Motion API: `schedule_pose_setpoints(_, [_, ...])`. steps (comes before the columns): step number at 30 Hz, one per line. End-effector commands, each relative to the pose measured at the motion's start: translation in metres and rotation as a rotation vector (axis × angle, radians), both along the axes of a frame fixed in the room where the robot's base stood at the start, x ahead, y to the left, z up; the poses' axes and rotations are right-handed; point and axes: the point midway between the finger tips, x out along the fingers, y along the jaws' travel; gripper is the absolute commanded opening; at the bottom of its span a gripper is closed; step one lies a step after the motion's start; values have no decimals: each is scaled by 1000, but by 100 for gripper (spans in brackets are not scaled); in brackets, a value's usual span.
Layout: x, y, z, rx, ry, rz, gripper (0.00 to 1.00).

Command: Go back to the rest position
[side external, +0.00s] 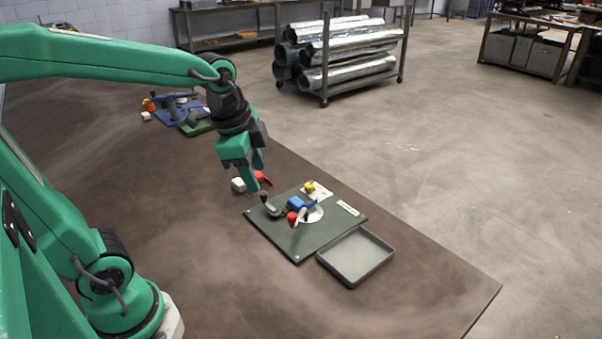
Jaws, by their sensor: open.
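My gripper (258,175) is green and hangs from my green arm, fingers pointing down. It is open, and I see nothing held in it. It is above the table, up and to the left of a dark green board (291,245). On the board are a blue part (297,203), a red part (293,219), a yellow knob (309,187), a grey lever (270,207) and a white disc (315,213). A red piece (264,179) and a white block (239,185) lie just behind the fingers, partly hidden by them.
An empty grey tray (355,256) stands at the board's right front. A blue fixture (172,108) and a green one (196,128) are farther back on the brown table (400,305). A rack of metal ducts (345,55) stands on the floor. The table front is clear.

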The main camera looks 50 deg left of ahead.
Motion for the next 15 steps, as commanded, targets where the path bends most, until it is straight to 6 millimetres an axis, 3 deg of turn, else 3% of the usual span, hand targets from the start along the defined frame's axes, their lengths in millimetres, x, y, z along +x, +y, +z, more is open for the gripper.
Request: schedule_pose_setpoints(15, [-64,-8,13,-242,-181,611,43])
